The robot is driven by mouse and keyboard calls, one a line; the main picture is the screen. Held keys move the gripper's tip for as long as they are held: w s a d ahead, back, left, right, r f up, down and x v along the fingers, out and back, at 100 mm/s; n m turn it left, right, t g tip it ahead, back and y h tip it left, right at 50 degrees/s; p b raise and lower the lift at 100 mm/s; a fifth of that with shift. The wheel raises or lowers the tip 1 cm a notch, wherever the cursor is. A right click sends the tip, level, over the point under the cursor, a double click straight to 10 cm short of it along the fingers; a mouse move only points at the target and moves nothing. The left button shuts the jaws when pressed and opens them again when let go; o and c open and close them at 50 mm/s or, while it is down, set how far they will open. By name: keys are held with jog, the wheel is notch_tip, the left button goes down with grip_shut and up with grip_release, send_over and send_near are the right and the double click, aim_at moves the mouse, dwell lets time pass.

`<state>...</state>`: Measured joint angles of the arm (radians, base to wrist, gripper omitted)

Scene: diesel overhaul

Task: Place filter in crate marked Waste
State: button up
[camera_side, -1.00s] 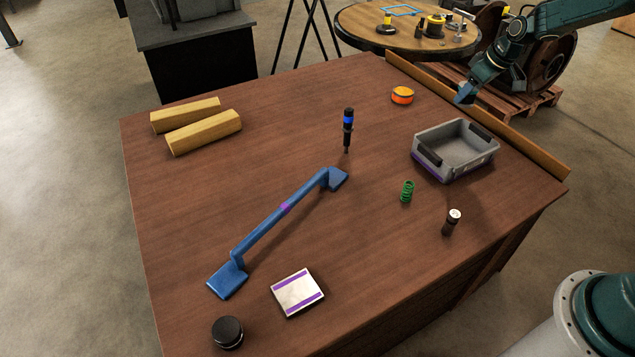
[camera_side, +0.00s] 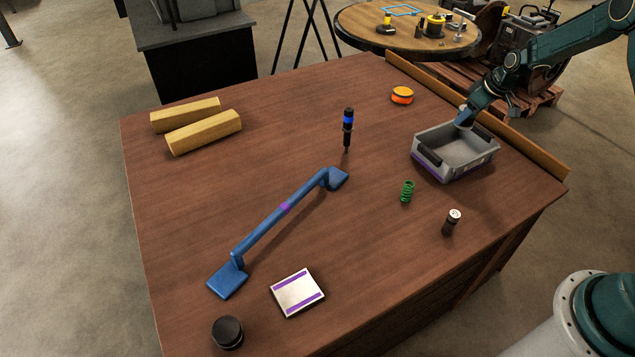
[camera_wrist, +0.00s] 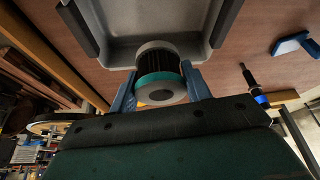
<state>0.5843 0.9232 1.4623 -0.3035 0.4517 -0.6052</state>
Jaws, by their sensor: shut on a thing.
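My gripper (camera_wrist: 166,92) is shut on the filter (camera_wrist: 157,72), a cylinder with a dark pleated middle, a teal band and grey ends. In the wrist view the filter sits between the two blue fingers, with the grey crate (camera_wrist: 124,52) just beyond it. In the side view my gripper (camera_side: 463,119) is at the crate's far rim, and the filter is mostly hidden there. The grey crate (camera_side: 452,171) has black handles and a purple strip low on its side. It looks empty. I cannot read its marking.
A green spring (camera_side: 407,192) and a dark cylinder with a pale top (camera_side: 451,222) stand in front of the crate. An orange round part (camera_side: 402,95) lies left of it. A wooden ledge (camera_side: 530,150) runs along the table edge behind the crate.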

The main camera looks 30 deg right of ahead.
notch_tip(320, 180, down, 8)
jog(key=shift+r, duration=0.15)
jog(key=shift+f, duration=2.15)
jog(key=shift+f, duration=0.15)
jog(key=o, duration=1.1)
jog(key=v, duration=1.2)
